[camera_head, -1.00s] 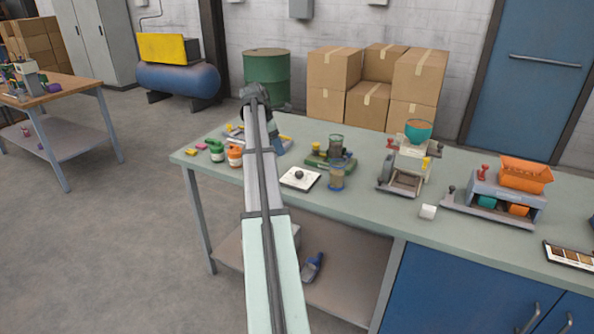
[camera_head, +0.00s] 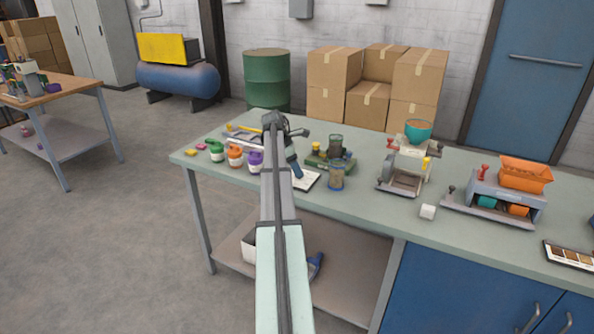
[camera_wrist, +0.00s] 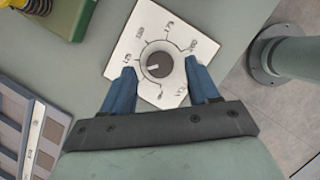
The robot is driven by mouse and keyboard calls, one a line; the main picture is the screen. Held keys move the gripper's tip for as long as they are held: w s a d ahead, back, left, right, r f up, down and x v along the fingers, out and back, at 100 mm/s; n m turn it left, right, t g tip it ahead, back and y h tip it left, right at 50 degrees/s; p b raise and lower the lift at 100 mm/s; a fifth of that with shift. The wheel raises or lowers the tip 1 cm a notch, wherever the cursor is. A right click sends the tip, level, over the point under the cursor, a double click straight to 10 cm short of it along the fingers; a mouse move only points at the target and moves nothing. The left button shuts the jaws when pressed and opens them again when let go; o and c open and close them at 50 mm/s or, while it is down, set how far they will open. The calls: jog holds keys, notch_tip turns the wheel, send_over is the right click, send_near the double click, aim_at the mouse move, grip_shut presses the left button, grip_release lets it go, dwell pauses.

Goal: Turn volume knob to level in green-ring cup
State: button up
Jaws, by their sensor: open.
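The volume knob (camera_wrist: 159,65) is a dark round dial on a white square plate (camera_wrist: 128,42) with printed marks around it. Its pale pointer mark faces left in the wrist view. My gripper (camera_wrist: 160,68) is open, its blue fingers on either side of the knob; contact cannot be told. In the head view the plate (camera_head: 310,182) shows beside a blue finger and the knob is hidden. Behind it, a clear cup (camera_head: 336,143) with a dark greenish rim stands at a green base; another clear cup (camera_head: 336,177) with a bluish lower ring stands in front. Which is the green-ring cup is unclear.
Green (camera_head: 216,151), orange (camera_head: 235,156) and purple (camera_head: 255,161) topped white containers stand left of my arm. A green device (camera_head: 318,160) is close behind the plate.

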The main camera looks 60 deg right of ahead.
jog(key=shift+x, duration=0.8)
jog(key=shift+c, duration=0.3)
jog(key=c, duration=1)
jog(key=shift+o, duration=0.2)
jog(key=shift+m, duration=0.3)
jog(key=m, duration=0.1)
jog(key=m+y, duration=0.1)
jog(key=m, duration=0.1)
jog(key=m+g+y, duration=0.1)
jog(key=m, duration=0.1)
jog(key=shift+w+d, duration=0.15)
jog(key=shift+d, duration=0.15)
jog(key=m+y, duration=0.1)
jog(key=m, duration=0.2)
jog(key=shift+m, duration=0.3)
jog(key=shift+d+m+y, duration=0.1)
jog(key=shift+m+y, duration=0.8)
jog(key=shift+m, duration=0.8)
